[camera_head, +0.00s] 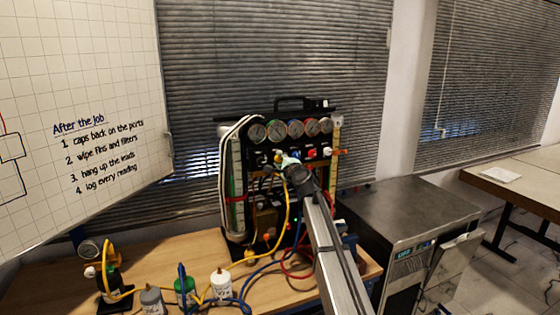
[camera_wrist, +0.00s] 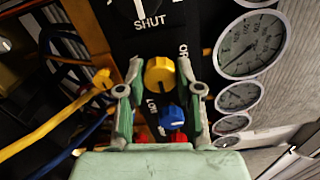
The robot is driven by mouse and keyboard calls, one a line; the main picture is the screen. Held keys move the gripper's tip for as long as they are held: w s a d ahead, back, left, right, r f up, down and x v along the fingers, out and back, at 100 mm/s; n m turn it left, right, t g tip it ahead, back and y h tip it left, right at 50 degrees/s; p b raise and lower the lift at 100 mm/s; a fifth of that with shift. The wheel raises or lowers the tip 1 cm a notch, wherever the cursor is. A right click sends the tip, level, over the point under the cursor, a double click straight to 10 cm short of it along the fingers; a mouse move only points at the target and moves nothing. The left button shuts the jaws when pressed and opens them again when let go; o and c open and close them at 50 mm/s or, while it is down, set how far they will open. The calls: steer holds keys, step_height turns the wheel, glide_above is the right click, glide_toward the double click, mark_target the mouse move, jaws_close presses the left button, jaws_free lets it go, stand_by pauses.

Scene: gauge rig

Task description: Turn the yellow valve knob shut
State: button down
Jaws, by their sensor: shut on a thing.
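The yellow valve knob (camera_wrist: 159,75) is on the black panel of the gauge rig (camera_head: 262,155). The word SHUT (camera_wrist: 149,22) is printed above it in the wrist view, and part of another label shows to its right. My gripper (camera_wrist: 160,82) has one pale green finger on each side of the knob and is shut on it. In the head view my gripper (camera_head: 290,163) is at the panel below the gauges, and my arm hides much of the rig's lower middle. The knob's pointer direction is hard to make out.
A blue knob (camera_wrist: 173,118) sits close by, between my fingers' bases. A row of gauges (camera_head: 295,129) runs above. Yellow and blue hoses (camera_head: 289,215) hang in front of the rig. Bottles (camera_head: 221,284) stand on the wooden bench. A steel cabinet (camera_head: 410,220) stands to the right.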

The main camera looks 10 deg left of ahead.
steer(key=shift+r, duration=0.1)
steer(key=c, duration=0.8)
jaws_free()
steer(key=shift+o, duration=0.2)
steer(key=v, duration=1.2)
